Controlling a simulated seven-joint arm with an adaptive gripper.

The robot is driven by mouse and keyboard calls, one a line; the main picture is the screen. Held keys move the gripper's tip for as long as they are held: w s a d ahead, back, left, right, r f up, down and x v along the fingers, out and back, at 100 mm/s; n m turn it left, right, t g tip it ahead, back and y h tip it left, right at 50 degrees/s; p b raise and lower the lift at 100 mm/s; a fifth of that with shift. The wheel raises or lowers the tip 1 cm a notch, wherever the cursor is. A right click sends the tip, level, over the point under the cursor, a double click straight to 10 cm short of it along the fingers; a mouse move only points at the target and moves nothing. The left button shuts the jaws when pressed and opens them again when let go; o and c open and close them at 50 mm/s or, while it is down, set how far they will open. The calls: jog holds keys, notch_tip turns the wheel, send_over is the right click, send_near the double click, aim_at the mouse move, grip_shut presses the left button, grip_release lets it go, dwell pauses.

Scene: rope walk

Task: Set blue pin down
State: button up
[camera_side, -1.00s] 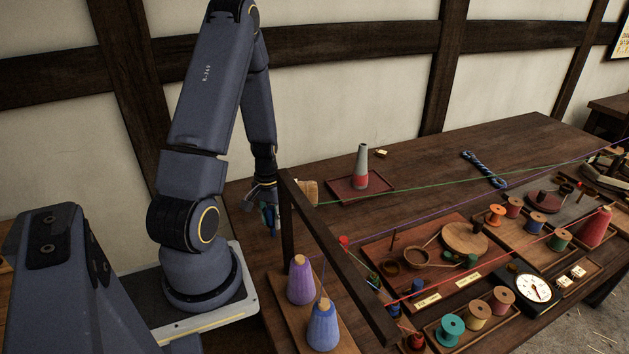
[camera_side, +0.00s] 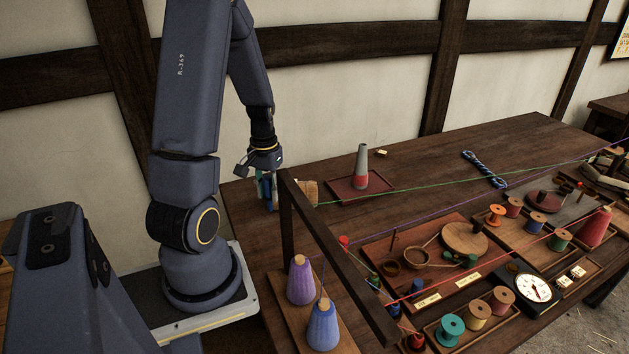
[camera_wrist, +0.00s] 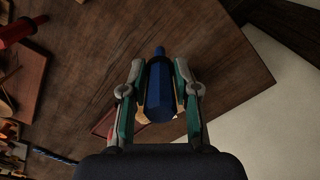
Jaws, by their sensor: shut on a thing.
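The blue pin (camera_wrist: 159,92) is held between the two fingers of my gripper (camera_wrist: 160,88) in the wrist view. The pin has a thick faceted body and a narrower tip pointing toward the top of that picture. In the side view my gripper (camera_side: 266,188) is at the near left part of the table, behind the dark wooden frame post. The blue pin (camera_side: 274,195) shows there only as a small strip beside the fingers. I cannot tell whether its lower end touches the table.
A dark wooden frame (camera_side: 335,255) stands just right of my gripper. Green, purple and red threads stretch across the table. Purple and blue thread cones (camera_side: 300,280) stand in front. The back of the table is fairly clear.

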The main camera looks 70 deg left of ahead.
jog(key=w+d, duration=0.2)
jog(key=w, duration=1.4)
jog(key=shift+n, duration=0.3)
jog(key=shift+f, duration=4.65)
jog(key=shift+f, duration=0.1)
jog(key=o, duration=1)
